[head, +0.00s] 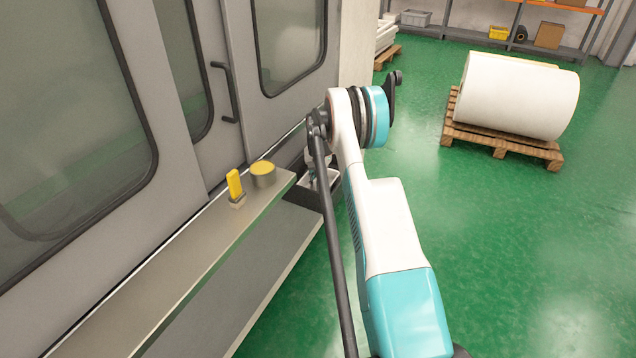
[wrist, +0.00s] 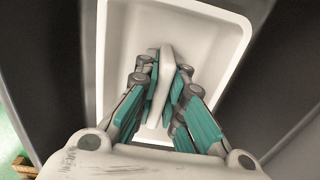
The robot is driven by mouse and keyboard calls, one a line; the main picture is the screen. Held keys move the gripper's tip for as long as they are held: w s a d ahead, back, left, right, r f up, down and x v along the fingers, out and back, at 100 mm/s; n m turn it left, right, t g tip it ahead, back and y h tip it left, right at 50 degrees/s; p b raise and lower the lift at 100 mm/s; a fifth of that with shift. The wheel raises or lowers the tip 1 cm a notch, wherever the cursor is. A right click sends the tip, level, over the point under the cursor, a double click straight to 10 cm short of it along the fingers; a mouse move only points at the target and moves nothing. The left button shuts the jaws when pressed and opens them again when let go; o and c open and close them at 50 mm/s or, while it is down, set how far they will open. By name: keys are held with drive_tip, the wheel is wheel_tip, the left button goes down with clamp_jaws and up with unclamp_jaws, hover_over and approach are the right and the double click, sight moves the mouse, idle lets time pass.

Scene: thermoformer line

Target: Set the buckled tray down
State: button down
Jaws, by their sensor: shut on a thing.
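In the wrist view my gripper (wrist: 164,88) is shut on a thin pale piece, which I take to be the buckled tray (wrist: 164,62). It stands nearly edge-on between the teal-and-grey fingers, so its full shape is hidden. Behind it is a white open container (wrist: 103,60) with a raised rim and rounded corners. The held tray lies within the container's outline; I cannot tell how far above its floor it is, or whether they touch.
A metal ledge (head: 193,250) runs along the grey machine (head: 165,45), bearing a yellow switch (head: 235,184) and a yellow-topped round button housing (head: 263,174). A white roll (head: 515,92) lies on a wooden pallet (head: 500,140). Green floor (head: 520,240) is clear on the right.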

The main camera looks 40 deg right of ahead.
drive_tip(key=shift+f, duration=0.2)
drive_tip(key=c, duration=1.7)
unclamp_jaws()
drive_tip(key=shift+r, duration=0.1)
wheel_tip(320, 180, up, 12)
drive_tip(key=p, duration=0.4)
drive_tip(key=shift+r, duration=0.15)
